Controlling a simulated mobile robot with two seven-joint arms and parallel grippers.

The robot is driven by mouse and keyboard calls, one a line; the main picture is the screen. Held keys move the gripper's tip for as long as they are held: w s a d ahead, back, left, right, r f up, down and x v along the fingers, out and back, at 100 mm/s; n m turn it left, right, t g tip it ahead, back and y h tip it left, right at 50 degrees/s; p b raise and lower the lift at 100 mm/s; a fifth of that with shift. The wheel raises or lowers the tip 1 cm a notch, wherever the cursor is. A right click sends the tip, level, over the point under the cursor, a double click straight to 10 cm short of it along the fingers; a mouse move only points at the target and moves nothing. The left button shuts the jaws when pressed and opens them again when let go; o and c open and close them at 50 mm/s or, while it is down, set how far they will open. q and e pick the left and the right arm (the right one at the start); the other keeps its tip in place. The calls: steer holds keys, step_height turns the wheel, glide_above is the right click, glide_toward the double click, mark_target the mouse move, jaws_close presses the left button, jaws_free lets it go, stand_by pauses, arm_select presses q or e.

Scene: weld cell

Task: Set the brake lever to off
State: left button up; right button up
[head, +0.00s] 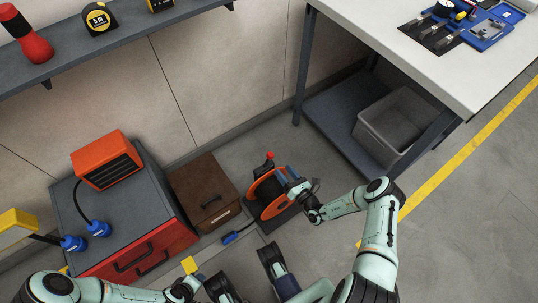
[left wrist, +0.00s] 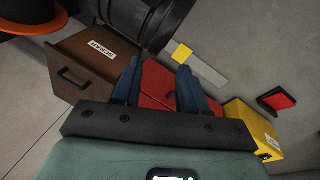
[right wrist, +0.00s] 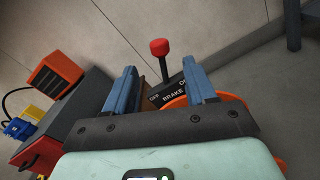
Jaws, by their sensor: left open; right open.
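The brake lever is a short dark stem with a red knob (head: 270,155), on top of the orange cable reel (head: 258,183). In the right wrist view the lever (right wrist: 164,68) stands beyond and between my fingertips, its knob end leaning slightly left. A dark plate (right wrist: 172,98) at its foot reads OFF at left and BRAKE, with the other end label partly hidden by a finger. My right gripper (head: 288,176) is open and empty, close to the reel; it also shows in its wrist view (right wrist: 160,70). My left gripper (left wrist: 160,70) is open and empty, low above the floor.
A brown box (head: 203,195) stands left of the reel. Left of it is a red-and-grey cabinet (head: 150,250) with an orange heater-like unit (head: 106,160). A workbench (head: 455,70) with a grey bin (head: 398,125) below stands at right. Floor right of the reel is clear.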

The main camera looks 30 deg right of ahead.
mark_target(270, 155)
steer(key=w, duration=0.3)
steer(key=w+b, duration=0.1)
steer(key=w, duration=0.2)
steer(key=w+a+b, duration=0.1)
steer(key=w, duration=0.2)
steer(key=shift+w+f, duration=0.1)
steer(key=shift+w, duration=0.15)
steer(key=shift+w+b, duration=0.35)
steer(key=shift+w, duration=0.1)
arm_select(q)
steer(key=shift+y, duration=0.3)
steer(key=f, duration=0.1)
steer(key=a+f, duration=0.2)
steer(key=f, duration=0.1)
steer(key=shift+w, duration=0.3)
steer(key=shift+d, duration=0.1)
arm_select(e)
jaws_close()
